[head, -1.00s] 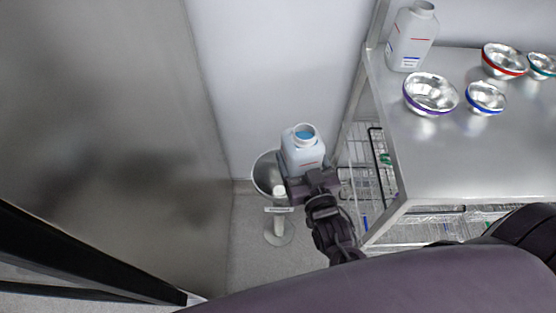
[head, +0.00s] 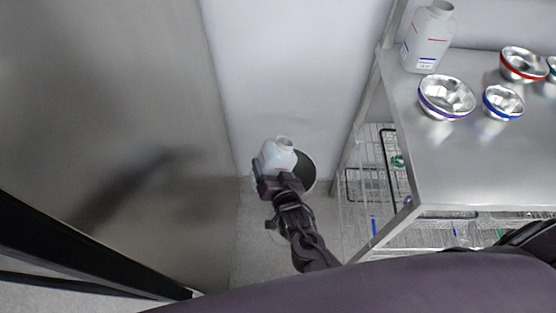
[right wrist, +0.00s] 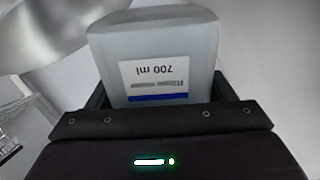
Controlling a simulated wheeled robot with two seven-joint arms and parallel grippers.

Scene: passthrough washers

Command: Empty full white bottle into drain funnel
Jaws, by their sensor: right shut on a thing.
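My right gripper (head: 279,184) is shut on a white bottle (head: 276,156) and holds it above the floor near the wall. The bottle is open at the top and leans a little to the right in the head view. In the right wrist view the bottle (right wrist: 155,50) sits between the fingers, with a "700 ml" label and a blue stripe facing the camera. The metal drain funnel (head: 304,172) is partly hidden behind the bottle and gripper. It also shows at the upper left of the right wrist view (right wrist: 60,30). My left gripper is not in view.
A steel table (head: 470,160) stands at the right. On it are another white bottle (head: 428,40) and several metal bowls, one with a purple band (head: 446,97). Wire baskets (head: 375,185) sit below. A metal panel (head: 110,110) fills the left side.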

